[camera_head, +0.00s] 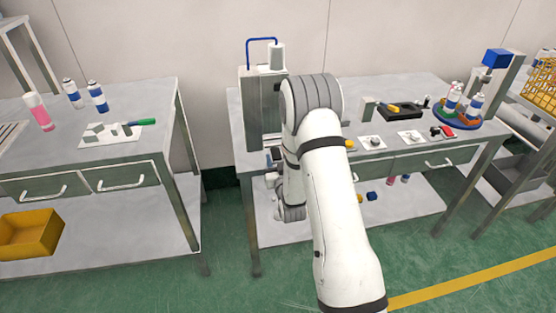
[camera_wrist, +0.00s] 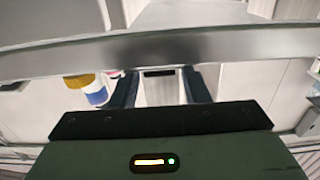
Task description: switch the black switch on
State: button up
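I cannot pick out the black switch with certainty in either view. A small red and black item (camera_head: 442,131) lies on the right table, too small to identify. The grey crimping machine (camera_head: 252,105) with a blue hose stands at that table's left end, partly behind my arm. My gripper (camera_wrist: 160,88) shows in the wrist view as two dark fingers, well apart, with a pale surface and a short dark bar between them. I see nothing gripped. In the head view the fingers are mostly hidden by my arm, near the table's front left.
A metal edge (camera_wrist: 160,50) crosses the wrist view just beyond the fingers. A yellow, white and blue can (camera_wrist: 96,91) is left of them. The right table (camera_head: 400,88) holds a black tray (camera_head: 402,111) and a blue turntable (camera_head: 462,124) with cans. Floor between tables is clear.

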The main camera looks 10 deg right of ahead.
jog(key=c, duration=0.7)
jog(key=shift+r+g+p, duration=0.3)
jog(key=shift+r, duration=0.05)
jog(key=shift+c, duration=0.2)
jog(key=shift+w+r+g+p, duration=0.15)
jog(key=shift+r+g+p, duration=0.2)
jog(key=shift+g+p, duration=0.55)
jog(key=shift+w+g, duration=0.1)
jog(key=shift+g, duration=0.9)
jog(key=o, duration=1)
jog(key=shift+b+v, duration=0.35)
jog(key=shift+v, duration=3.55)
